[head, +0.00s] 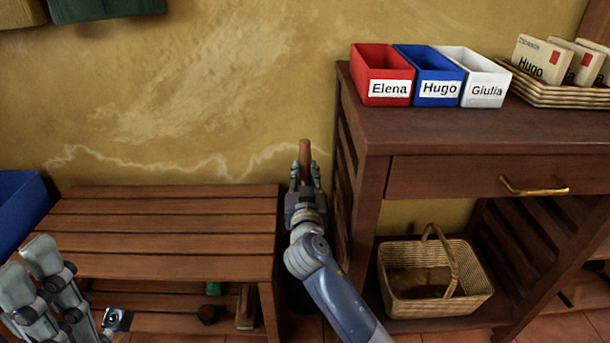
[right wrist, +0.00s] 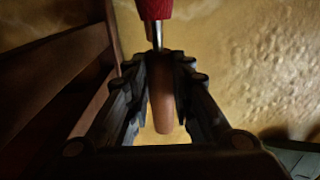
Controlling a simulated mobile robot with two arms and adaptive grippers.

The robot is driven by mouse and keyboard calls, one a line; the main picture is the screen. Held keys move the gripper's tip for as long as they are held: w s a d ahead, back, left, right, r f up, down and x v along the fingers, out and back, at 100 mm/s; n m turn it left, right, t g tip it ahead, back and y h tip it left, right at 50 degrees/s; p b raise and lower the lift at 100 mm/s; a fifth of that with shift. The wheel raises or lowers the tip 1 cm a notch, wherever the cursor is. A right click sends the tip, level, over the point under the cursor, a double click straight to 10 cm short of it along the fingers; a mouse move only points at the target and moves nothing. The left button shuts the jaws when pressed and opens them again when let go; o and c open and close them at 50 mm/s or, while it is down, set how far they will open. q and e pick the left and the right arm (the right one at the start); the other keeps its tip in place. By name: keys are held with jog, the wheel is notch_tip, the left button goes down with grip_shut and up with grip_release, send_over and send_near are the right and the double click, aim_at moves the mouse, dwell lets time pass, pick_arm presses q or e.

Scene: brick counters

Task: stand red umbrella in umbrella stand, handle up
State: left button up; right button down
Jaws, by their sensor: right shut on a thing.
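My right gripper (head: 305,180) is shut on the brown wooden handle of the red umbrella (head: 305,152). In the head view only this rounded handle shows, upright above the fingertips; the arm and gripper cover the rest. In the right wrist view the umbrella's red fabric (right wrist: 154,9) is at the top edge, joined by a thin metal shaft to the handle between the two fingers (right wrist: 162,95). A dark shape (head: 297,292) shows under my right arm, mostly hidden; I cannot tell whether it is the umbrella stand. My left gripper (head: 30,265) is at the lower left, open and empty.
A slatted wooden bench (head: 165,225) stands left of my right gripper, a dark wooden counter (head: 450,135) right of it. A narrow gap lies between them. A wicker basket (head: 435,295) sits on the counter's lower shelf. A blue box (head: 22,205) is at the far left.

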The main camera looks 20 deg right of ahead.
jog(key=c, duration=1.3)
grip_release()
jog(key=shift+s, duration=0.15)
jog(key=v, duration=1.1)
jog(key=shift+s+a+r, duration=0.1)
jog(key=shift+s+a, duration=0.05)
jog(key=shift+s, duration=0.2)
